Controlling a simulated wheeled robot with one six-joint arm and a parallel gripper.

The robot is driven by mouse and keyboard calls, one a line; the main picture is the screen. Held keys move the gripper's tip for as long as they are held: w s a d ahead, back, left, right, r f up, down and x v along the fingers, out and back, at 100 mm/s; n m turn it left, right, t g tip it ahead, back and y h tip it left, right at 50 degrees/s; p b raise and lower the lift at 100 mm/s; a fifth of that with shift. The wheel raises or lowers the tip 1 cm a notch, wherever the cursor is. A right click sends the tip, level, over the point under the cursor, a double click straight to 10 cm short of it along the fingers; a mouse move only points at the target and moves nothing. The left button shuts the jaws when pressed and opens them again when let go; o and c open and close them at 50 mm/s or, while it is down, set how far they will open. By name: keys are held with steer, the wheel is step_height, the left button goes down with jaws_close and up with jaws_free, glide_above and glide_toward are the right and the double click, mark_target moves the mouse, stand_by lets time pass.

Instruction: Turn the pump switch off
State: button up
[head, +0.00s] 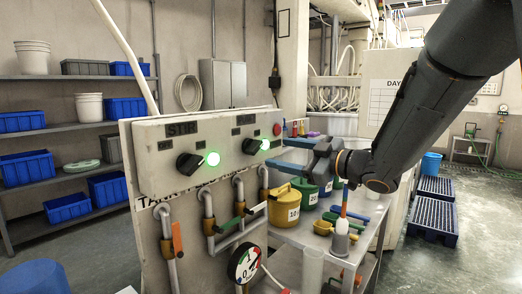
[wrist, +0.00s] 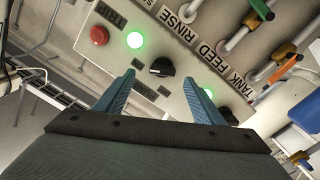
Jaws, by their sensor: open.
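The grey control panel (head: 160,140) carries two black rotary switches, each with a lit green lamp beside it. The left one (head: 188,163) is under a label reading STIR. The other switch is partly behind the right finger.
A red button (head: 277,129) is at the panel's right end. Pipes with coloured valve handles and a gauge (head: 244,265) are below. Yellow (head: 284,208) and green cans stand on a bench close under my gripper. Shelves with blue bins are at the left.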

mark_target(258, 147)
steer(key=shift+n+y, duration=0.3)
steer(key=x, duration=0.2)
steer(key=p+x, duration=0.1)
steer(key=x, duration=0.2)
steer(key=p+x, duration=0.1)
steer(key=x, duration=0.2)
steer(key=shift+s+a+r, duration=0.2)
steer(key=shift+s+a, duration=0.05)
steer(key=shift+s, duration=0.1)
steer(key=c, duration=1)
